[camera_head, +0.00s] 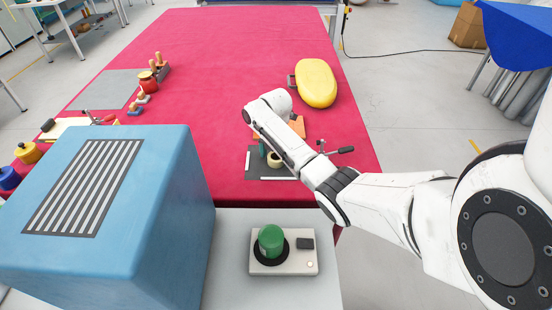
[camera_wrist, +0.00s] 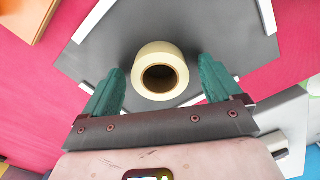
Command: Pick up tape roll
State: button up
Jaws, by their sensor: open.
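The tape roll (camera_wrist: 160,70) is a cream ring with a dark core, and I look down on it in the wrist view. It rests on a dark grey mat (camera_wrist: 226,36) with white corner strips. My gripper (camera_wrist: 161,88) is open, with one green finger on each side of the roll and a visible gap on both sides. In the head view the roll (camera_head: 274,160) shows as a small pale piece below my arm, on the grey mat (camera_head: 262,187). My gripper there is mostly hidden by my arm, with only a bit of green finger showing.
The mat lies on a red table (camera_head: 220,60). An orange-brown block (camera_head: 298,126) and a clamp (camera_head: 335,150) sit close by. A yellow inflatable (camera_head: 316,83) lies farther back. A large blue box (camera_head: 165,190) stands at the left, and a green button unit (camera_head: 271,240) in front.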

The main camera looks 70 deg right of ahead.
jog(key=shift+f, duration=0.15)
jog(key=c, duration=1.1)
